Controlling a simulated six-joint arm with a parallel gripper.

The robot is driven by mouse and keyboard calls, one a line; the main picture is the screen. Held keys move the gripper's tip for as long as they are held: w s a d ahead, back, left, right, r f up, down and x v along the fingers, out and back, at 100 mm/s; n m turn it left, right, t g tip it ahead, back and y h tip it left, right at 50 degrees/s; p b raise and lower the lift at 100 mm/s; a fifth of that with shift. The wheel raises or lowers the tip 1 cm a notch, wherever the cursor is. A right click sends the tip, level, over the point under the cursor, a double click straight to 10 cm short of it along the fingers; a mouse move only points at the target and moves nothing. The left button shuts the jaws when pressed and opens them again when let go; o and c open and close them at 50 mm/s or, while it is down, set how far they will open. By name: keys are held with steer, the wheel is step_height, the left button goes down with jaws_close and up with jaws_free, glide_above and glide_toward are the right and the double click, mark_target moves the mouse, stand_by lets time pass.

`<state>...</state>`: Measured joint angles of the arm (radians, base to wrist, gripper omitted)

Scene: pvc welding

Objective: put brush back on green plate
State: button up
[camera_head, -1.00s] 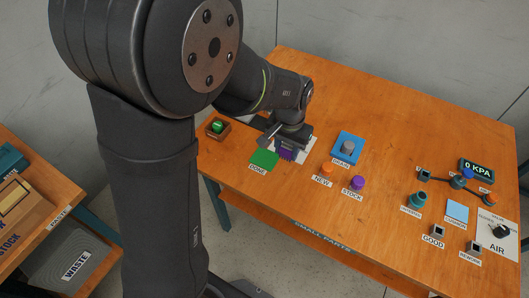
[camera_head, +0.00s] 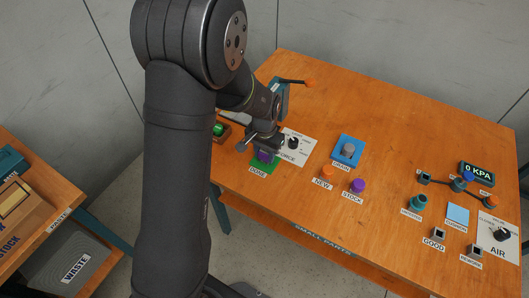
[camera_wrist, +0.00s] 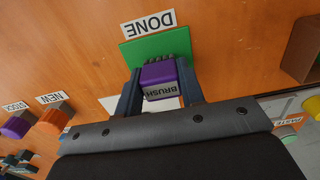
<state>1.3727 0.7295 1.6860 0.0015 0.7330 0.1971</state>
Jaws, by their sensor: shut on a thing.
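The brush (camera_wrist: 158,74) is a purple block with a white BRUSH label and dark bristles at its far end. My gripper (camera_wrist: 158,88) is shut on it, with one dark finger on each side. The green plate (camera_wrist: 128,53), labelled DONE, lies at the bristle end and is partly covered by the brush in the wrist view. In the head view my gripper (camera_head: 264,147) is over the green plate (camera_head: 256,167), with the purple brush (camera_head: 264,156) just showing below it. I cannot tell whether the bristles touch the plate.
A white panel with a black knob (camera_head: 293,143) stands just right of my gripper. An orange NEW part (camera_head: 327,172), a purple STOCK part (camera_head: 357,186) and a blue DRAIN plate (camera_head: 340,159) lie to the right.

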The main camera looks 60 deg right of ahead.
mark_target(265, 152)
steer(key=o, duration=1.2)
steer(key=shift+f, duration=0.15)
step_height(265, 152, up, 12)
steer(key=shift+r, duration=0.2)
step_height(265, 152, down, 12)
steer(key=shift+d+r, duration=0.1)
steer(key=shift+r, duration=1.7)
